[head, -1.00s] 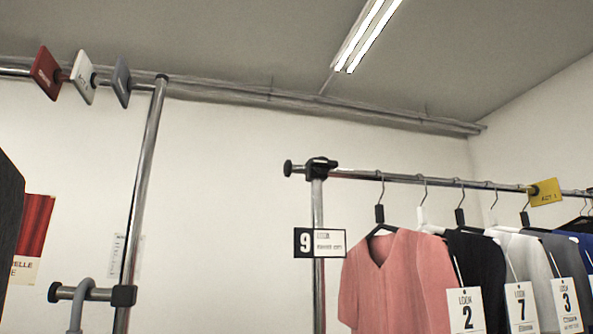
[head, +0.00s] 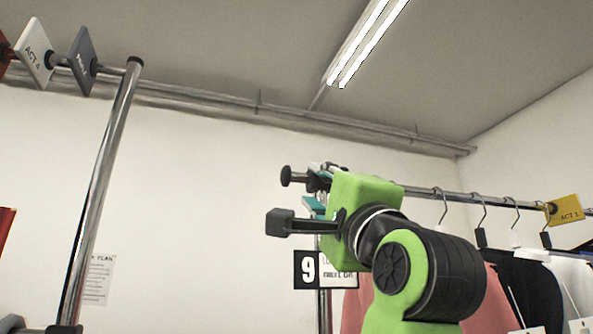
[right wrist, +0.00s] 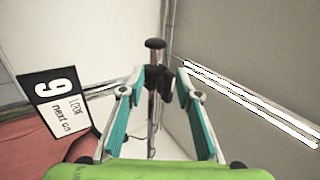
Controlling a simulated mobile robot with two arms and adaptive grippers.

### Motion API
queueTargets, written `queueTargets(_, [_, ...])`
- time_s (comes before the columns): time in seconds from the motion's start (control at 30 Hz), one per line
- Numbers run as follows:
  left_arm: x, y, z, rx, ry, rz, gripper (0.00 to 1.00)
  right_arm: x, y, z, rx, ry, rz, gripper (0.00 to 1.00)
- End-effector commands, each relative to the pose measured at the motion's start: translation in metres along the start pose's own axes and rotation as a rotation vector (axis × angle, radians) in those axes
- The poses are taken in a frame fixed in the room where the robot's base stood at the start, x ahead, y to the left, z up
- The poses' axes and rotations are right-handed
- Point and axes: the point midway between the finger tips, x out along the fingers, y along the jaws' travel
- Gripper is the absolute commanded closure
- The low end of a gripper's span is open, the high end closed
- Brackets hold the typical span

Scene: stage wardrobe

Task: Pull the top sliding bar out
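The top sliding bar (head: 445,194) is a chrome rail on the right rack. Its left end has a black knob (head: 286,176), which also shows in the right wrist view (right wrist: 155,44). A black clamp (right wrist: 160,82) sits just behind the knob. My right gripper (head: 317,188) is raised at this end of the bar, its body covering part of the rail. In the right wrist view the teal fingers of the right gripper (right wrist: 161,75) are apart, with the clamp and bar end between them in the picture. Contact cannot be told. My left gripper is not in view.
A "9" look sign (head: 307,270) hangs below the bar end. Hangers (head: 480,225) with garments (head: 525,290) and a yellow ACT 1 tag (head: 565,210) are farther right. Another rack post (head: 103,180) stands at left. The space between the racks is open.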

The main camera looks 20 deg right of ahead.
Motion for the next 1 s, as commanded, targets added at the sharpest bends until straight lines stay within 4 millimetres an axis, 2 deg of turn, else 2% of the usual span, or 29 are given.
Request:
queueTargets(0.03, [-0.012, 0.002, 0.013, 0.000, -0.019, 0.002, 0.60, 0.015, -0.002, -0.001, -0.003, 0.001, 0.007, 0.69])
queueTargets(0.1, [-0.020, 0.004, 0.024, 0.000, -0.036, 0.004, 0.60, 0.032, -0.002, -0.001, -0.004, 0.000, 0.008, 0.69])
queueTargets(0.17, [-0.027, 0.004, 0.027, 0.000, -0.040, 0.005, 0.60, 0.045, -0.002, 0.000, -0.003, 0.000, 0.008, 0.69])
queueTargets(0.27, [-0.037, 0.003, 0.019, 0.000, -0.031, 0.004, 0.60, 0.066, -0.002, -0.001, -0.005, 0.001, 0.008, 0.69])
queueTargets(0.43, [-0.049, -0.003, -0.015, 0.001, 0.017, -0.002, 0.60, 0.092, -0.001, -0.001, -0.003, 0.000, 0.006, 0.69])
queueTargets(0.57, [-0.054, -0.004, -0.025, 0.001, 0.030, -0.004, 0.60, 0.103, 0.000, 0.000, -0.003, 0.000, 0.005, 0.69])
queueTargets(0.93, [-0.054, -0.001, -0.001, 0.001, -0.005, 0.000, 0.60, 0.108, 0.002, 0.000, -0.002, 0.000, 0.003, 0.69])
queueTargets(0.97, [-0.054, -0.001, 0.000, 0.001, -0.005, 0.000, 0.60, 0.108, 0.002, 0.000, -0.002, 0.000, 0.003, 0.74])
queueTargets(1.0, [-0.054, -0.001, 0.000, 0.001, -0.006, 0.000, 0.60, 0.108, 0.002, 0.000, -0.002, 0.000, 0.003, 0.85])
